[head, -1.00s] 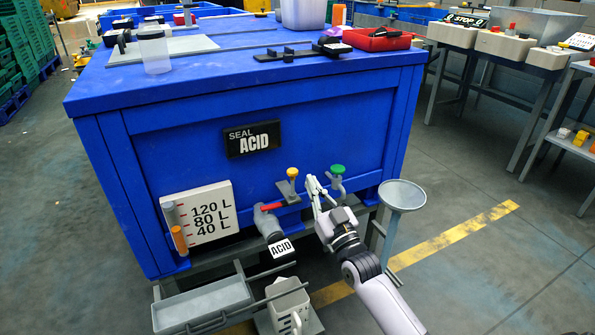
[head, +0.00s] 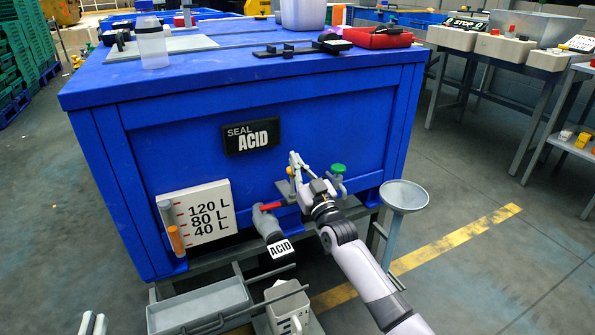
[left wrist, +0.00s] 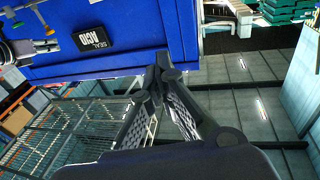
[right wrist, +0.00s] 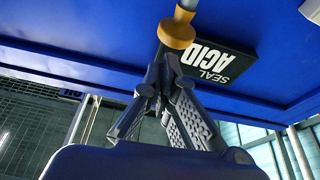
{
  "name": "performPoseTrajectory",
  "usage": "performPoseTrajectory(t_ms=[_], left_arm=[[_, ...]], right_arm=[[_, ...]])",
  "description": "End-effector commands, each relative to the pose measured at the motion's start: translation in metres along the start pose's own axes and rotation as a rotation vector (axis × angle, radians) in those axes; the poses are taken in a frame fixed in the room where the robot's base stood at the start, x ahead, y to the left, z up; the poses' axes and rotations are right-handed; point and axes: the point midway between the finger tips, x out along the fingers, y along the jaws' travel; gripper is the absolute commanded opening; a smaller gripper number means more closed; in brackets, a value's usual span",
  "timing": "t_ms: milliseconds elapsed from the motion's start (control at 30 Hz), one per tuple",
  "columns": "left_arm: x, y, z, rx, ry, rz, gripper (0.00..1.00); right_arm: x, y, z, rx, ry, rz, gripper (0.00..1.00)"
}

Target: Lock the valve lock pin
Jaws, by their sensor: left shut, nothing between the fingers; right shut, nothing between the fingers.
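The lock pin's yellow knob is mostly hidden behind my right gripper (head: 294,160) in the head view. In the right wrist view the yellow knob (right wrist: 176,33) with its pale shaft shows clearly. The closed fingertips of my right gripper (right wrist: 164,62) are right at the knob's end; I cannot tell whether they touch it. The valve's red handle (head: 267,206) sits on the grey outlet pipe (head: 266,226), below and left of my right gripper. My left gripper (head: 93,323) is shut and empty at the lower left, away from the valve; its closed fingers (left wrist: 160,68) show in the left wrist view.
The blue tank (head: 280,115) carries a "SEAL ACID" sign (head: 251,137). A green knob (head: 338,168) is just right of my right gripper. A grey tray (head: 198,305) and a light jug (head: 287,307) are below the outlet.

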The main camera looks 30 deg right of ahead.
Motion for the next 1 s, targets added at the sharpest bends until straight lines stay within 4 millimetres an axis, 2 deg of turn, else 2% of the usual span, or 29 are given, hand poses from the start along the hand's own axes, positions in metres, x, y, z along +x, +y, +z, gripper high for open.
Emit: performPoseTrajectory(t_ms=[233, 700, 1000], left_arm=[[0.001, 0.003, -0.021, -0.003, 0.117, 0.006, 0.00], [0.000, 0.003, -0.025, -0.004, 0.147, 0.007, 0.00], [-0.013, 0.010, -0.073, -0.014, 0.430, 0.023, 0.00]], right_arm=[[-0.004, 0.000, 0.011, 0.000, -0.001, 0.001, 0.00], [-0.005, 0.000, 0.014, 0.000, -0.001, 0.001, 0.00], [-0.014, -0.001, 0.038, 0.000, -0.002, 0.001, 0.00]])
